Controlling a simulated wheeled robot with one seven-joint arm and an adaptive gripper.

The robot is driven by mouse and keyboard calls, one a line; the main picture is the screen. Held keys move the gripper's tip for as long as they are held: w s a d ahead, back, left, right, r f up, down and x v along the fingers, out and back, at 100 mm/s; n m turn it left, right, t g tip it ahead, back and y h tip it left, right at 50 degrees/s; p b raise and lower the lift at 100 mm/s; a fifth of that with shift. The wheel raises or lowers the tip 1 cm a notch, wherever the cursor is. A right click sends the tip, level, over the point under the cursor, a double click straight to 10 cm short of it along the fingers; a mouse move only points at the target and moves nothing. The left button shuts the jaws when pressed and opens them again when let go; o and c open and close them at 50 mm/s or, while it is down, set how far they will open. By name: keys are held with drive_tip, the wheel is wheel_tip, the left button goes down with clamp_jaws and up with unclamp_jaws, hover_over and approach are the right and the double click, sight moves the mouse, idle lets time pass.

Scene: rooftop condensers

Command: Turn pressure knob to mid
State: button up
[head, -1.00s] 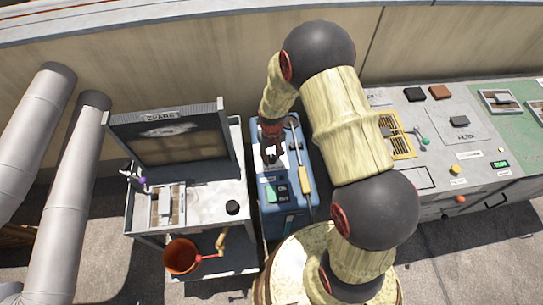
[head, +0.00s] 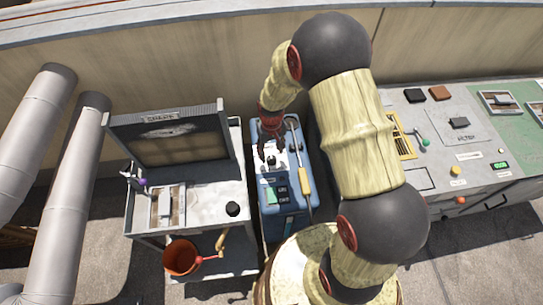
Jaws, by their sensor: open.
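A blue box-shaped unit (head: 297,222) stands between the spare cart and the long console. On its pale top panel a small dark knob-like part (head: 271,160) shows just below my gripper. I cannot read a label that names it as the pressure knob. My gripper (head: 271,152) points down over this panel with its fingers apart and nothing seen between them. I cannot tell whether the fingertips touch the knob or are above it. The fingers hide part of the panel.
A long tool with a yellow handle (head: 305,181) lies along the unit's right side. The cart's tray (head: 205,203) at left holds a black round knob (head: 232,208); an orange bucket (head: 181,256) is below. The console (head: 430,176) at right has a yellow knob (head: 455,171).

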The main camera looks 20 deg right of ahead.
sight(272, 159)
wheel_tip(272, 159, up, 7)
drive_tip(key=shift+r, duration=0.15)
idle(0.5)
